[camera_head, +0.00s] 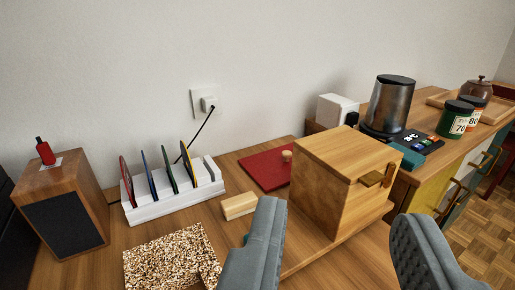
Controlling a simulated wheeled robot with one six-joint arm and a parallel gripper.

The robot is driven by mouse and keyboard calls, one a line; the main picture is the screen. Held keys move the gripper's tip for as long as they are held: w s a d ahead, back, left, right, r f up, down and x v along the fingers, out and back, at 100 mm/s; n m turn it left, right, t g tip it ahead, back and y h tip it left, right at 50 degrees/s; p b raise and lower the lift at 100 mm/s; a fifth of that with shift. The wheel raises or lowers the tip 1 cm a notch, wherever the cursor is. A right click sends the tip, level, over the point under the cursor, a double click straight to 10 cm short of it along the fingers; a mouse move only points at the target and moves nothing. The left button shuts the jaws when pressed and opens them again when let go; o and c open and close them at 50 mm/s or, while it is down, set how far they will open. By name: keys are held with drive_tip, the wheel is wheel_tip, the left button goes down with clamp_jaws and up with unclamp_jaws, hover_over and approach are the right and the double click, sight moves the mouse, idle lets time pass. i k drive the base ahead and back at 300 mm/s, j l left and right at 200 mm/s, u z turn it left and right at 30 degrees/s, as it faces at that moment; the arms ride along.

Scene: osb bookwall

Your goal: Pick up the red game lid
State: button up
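The red lid (262,168) is a flat dark-red panel with a small round wooden knob (287,156). It lies on the wooden surface near the wall, in the middle of the view. Its right part is hidden behind a wooden box. My gripper (340,215) is open, with its two grey ribbed fingers wide apart in the foreground. Nothing is seen held between them. The lid is beyond the fingers and to the left of the gap between them, apart from both.
The wooden box (325,193) with a latch stands right of the lid. A white rack (175,207) of coloured discs, a wood block (238,206) and a speckled board (165,262) are left. A kettle (390,102) and jars (457,118) stand back right.

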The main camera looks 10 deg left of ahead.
sight(271, 169)
drive_tip(key=i+l+u, duration=0.25)
drive_tip(key=l+u, duration=0.15)
drive_tip(key=i+l+u, duration=0.15)
drive_tip(key=l+u, duration=0.2)
drive_tip(key=l, duration=0.35)
drive_tip(key=i+l+u, duration=0.1)
drive_tip(key=l+u, duration=0.3)
drive_tip(key=l, duration=0.2)
drive_tip(key=l+u, duration=0.4)
drive_tip(key=l, duration=0.2)
drive_tip(key=l+u, duration=0.45)
drive_tip(key=l, duration=0.3)
drive_tip(key=k+l+u, duration=0.1)
drive_tip(key=l+u, duration=0.4)
drive_tip(key=l, duration=0.25)
